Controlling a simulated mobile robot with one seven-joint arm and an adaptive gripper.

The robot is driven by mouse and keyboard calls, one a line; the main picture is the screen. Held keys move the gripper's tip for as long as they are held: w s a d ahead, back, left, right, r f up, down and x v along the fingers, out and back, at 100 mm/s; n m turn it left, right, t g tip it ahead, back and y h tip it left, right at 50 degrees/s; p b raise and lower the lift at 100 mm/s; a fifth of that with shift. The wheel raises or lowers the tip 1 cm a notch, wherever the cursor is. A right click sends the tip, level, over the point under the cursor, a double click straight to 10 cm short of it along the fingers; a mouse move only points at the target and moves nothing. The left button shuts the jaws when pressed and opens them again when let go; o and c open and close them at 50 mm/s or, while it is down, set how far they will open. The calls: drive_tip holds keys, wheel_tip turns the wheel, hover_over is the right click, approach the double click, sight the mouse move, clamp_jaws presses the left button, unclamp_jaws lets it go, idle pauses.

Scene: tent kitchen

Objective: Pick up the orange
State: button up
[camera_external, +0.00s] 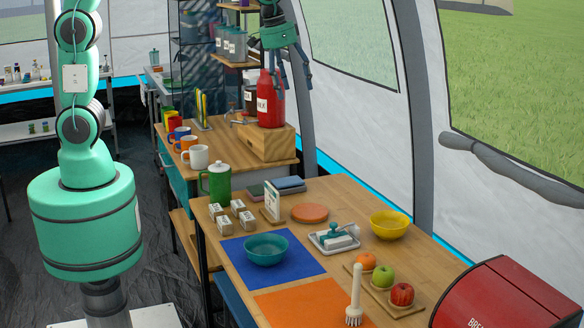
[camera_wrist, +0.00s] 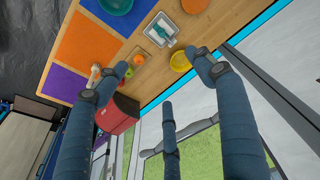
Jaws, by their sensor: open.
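The orange (camera_external: 366,261) sits on a small wooden board (camera_external: 353,270) at the right part of the near table, beside a green apple (camera_external: 383,275) and a red apple (camera_external: 402,293). My gripper (camera_external: 293,75) is open and empty, high above the back of the scene near a red bottle (camera_external: 271,98), well apart from the orange. In the wrist view the orange (camera_wrist: 138,60) shows small and distant between my spread blue fingers, next to the green apple (camera_wrist: 129,72). The red apple is mostly hidden behind a finger there.
A brush (camera_external: 355,298) stands near the fruit. A butter dish (camera_external: 333,240), a yellow bowl (camera_external: 390,224) and a teal bowl (camera_external: 266,250) on a blue mat are close by. A red bread box (camera_external: 497,298) is at the front right. The tent wall borders the table's right side.

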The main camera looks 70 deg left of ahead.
drive_tip(key=w+d+f, duration=0.7)
drive_tip(key=f, duration=0.1)
drive_tip(key=g+p, duration=0.2)
drive_tip(key=g, duration=0.1)
hover_over(366, 256)
wheel_tip(366, 256, down, 26)
drive_tip(key=shift+f+m+y, duration=0.15)
drive_tip(key=shift+m+y, duration=0.15)
drive_tip(key=shift+a, duration=0.1)
drive_tip(key=shift+w+f+b, duration=0.1)
drive_tip(key=shift+f+b, duration=0.25)
drive_tip(key=shift+f, duration=3.95)
drive_tip(key=shift+f, duration=2.6)
